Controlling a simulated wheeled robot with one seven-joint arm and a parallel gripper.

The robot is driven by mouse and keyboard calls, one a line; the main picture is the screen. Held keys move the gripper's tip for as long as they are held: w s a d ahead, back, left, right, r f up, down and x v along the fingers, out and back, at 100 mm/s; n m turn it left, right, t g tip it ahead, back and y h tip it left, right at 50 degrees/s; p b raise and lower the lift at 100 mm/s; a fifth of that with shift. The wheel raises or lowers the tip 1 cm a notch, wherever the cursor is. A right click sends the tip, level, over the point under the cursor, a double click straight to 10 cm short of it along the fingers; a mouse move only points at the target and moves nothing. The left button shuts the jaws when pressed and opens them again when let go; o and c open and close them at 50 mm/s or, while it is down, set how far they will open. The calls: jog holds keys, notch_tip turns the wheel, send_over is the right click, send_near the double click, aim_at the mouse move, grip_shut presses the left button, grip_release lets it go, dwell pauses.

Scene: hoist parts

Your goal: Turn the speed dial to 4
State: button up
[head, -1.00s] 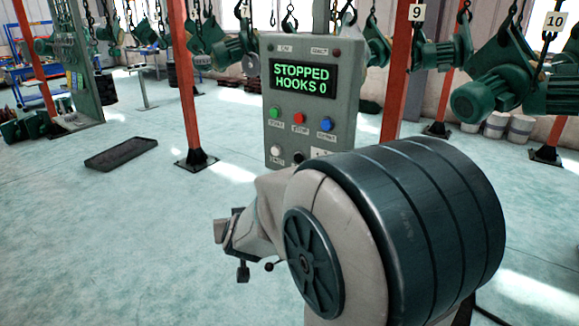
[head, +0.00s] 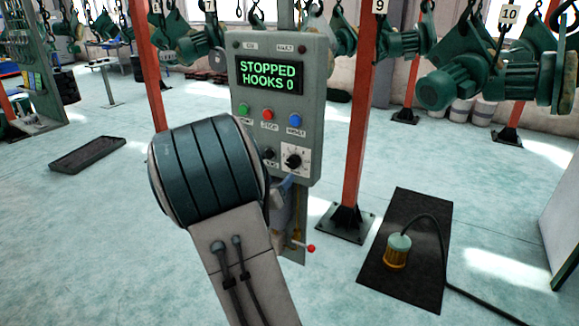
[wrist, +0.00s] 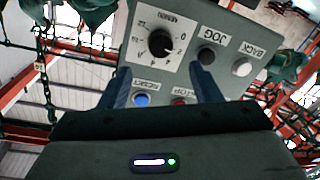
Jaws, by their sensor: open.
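The speed dial (head: 293,161) is a black knob on a white plate at the lower right of the grey control box (head: 313,110). It shows large in the wrist view (wrist: 158,45), upside down, with numbers around it. I cannot read its setting surely. The box's screen (head: 270,77) reads STOPPED, HOOKS 0. My gripper (wrist: 159,68) is open and empty, its two fingers apart in front of the panel, just short of the dial in the picture. In the head view my arm hides most of the gripper; a bluish finger shows just below the dial.
Beside the dial is the black JOG knob (wrist: 206,56); the white BACK button (wrist: 242,67) is farther right. The blue RESET button (wrist: 142,99) and red STOP button (wrist: 179,101) are near my fingers. A red post (head: 357,150) stands right of the box.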

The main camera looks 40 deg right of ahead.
aim_at(292, 165)
jog(key=p+x, duration=0.1)
jog(key=x, duration=0.7)
jog(key=shift+w+d, duration=0.15)
jog(key=shift+d, duration=0.2)
jog(key=c, duration=1)
